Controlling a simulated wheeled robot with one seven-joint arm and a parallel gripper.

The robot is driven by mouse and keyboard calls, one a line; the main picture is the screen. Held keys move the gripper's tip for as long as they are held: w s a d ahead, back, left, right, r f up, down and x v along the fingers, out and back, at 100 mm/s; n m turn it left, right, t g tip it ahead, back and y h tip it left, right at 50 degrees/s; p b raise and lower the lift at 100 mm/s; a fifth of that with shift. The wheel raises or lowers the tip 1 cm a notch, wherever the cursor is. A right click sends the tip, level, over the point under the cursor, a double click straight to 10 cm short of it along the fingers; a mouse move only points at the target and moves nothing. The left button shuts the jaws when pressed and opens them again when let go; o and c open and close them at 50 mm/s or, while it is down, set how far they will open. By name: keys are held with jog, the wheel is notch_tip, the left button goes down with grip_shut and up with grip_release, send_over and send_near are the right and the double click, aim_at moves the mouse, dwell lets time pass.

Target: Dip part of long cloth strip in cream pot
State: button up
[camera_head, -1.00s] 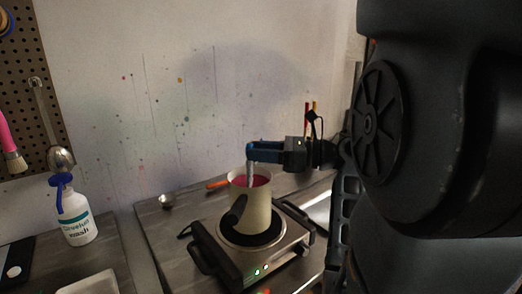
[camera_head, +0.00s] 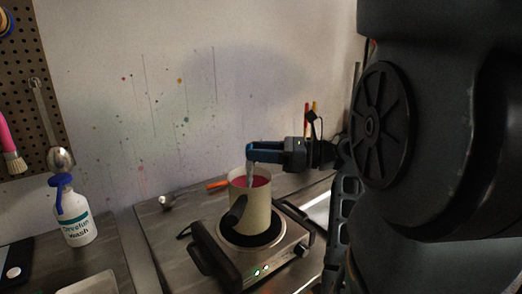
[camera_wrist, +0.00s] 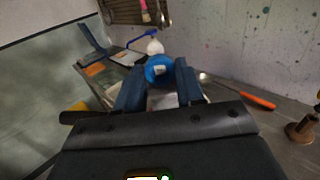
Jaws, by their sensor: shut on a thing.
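The cream pot (camera_head: 257,212) stands upright on a hot plate, with its dark handle toward the camera. Pink-red liquid (camera_head: 261,181) shows inside its rim. My gripper (camera_head: 251,152) is above the pot's left rim, its blue fingers shut on the pale cloth strip (camera_head: 250,172). The strip hangs down from the fingertips into the pot's mouth. Its lower end is hidden behind the near rim, so I cannot tell how deep it reaches. In the wrist view my blue fingers (camera_wrist: 160,88) show with a blue round shape between them that I cannot identify.
The hot plate (camera_head: 274,262) with lit lights sits on the grey worktop. A white wash bottle (camera_head: 75,218) with a blue top stands at left. A spoon (camera_head: 166,202) and an orange-handled tool (camera_head: 218,184) lie behind the pot. The spattered wall is close behind.

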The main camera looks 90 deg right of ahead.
notch_tip(320, 180, up, 11)
jog(key=shift+r, duration=0.2)
dwell(0.9)
dwell(3.1)
notch_tip(320, 180, up, 5)
dwell(0.6)
